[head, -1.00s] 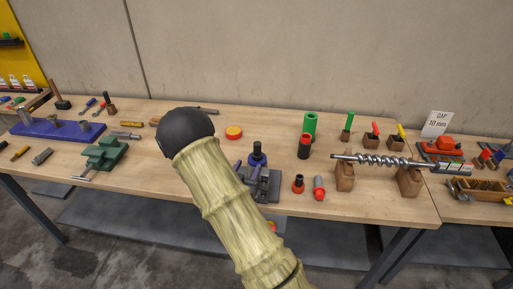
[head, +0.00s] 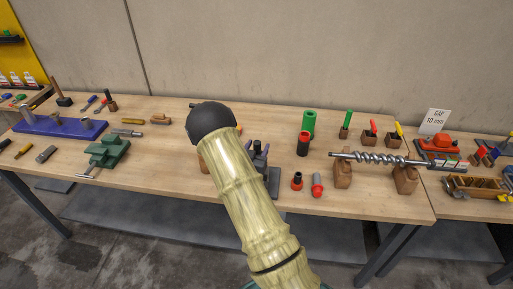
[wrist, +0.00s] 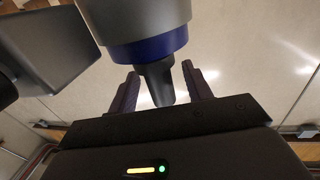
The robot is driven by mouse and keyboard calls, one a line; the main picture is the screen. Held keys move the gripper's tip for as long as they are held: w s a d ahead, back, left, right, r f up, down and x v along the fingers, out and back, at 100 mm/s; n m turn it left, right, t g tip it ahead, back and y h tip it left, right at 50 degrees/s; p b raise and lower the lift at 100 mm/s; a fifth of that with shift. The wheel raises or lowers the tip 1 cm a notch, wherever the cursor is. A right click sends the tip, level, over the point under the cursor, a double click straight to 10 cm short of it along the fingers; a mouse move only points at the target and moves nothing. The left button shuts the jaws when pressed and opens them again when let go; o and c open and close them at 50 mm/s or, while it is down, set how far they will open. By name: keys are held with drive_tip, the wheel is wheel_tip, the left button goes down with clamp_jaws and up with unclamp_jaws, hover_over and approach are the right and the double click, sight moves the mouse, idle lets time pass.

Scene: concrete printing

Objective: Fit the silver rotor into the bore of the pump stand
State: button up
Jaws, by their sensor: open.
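The silver rotor (head: 382,161), a long spiral shaft, lies level across two wooden blocks at the right of the bench in the head view. I cannot tell for sure which thing is the pump stand; a blue base with grey upright cylinders (head: 58,127) stands at the far left.
A green tube (head: 309,122) and a black-and-red cylinder (head: 303,145) stand left of the rotor. A green vise (head: 106,152) is at left. The bench (head: 170,175) is clear between vise and arm.

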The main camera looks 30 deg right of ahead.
clamp_jaws()
drive_tip(key=shift+w+a, duration=0.1)
drive_tip(key=shift+m+g+h+b, duration=0.45)
drive_tip(key=shift+m+g+h, duration=0.15)
drive_tip(key=shift+g, duration=0.1)
drive_tip(key=shift+m+g+h+b, duration=0.5)
drive_tip(key=shift+m+g+h, duration=0.75)
drive_tip(key=shift+g, duration=0.55)
drive_tip(key=m+g+b, duration=0.1)
drive_tip(key=m+g, duration=0.1)
drive_tip(key=m+g+h, duration=0.1)
drive_tip(key=g, duration=0.2)
drive_tip(key=shift+f+m+b, duration=0.2)
drive_tip(key=shift+m+b, duration=0.15)
drive_tip(key=shift+r+m+g+h, duration=0.1)
drive_tip(key=shift+m+g+h, duration=0.2)
drive_tip(key=shift+g, duration=0.6)
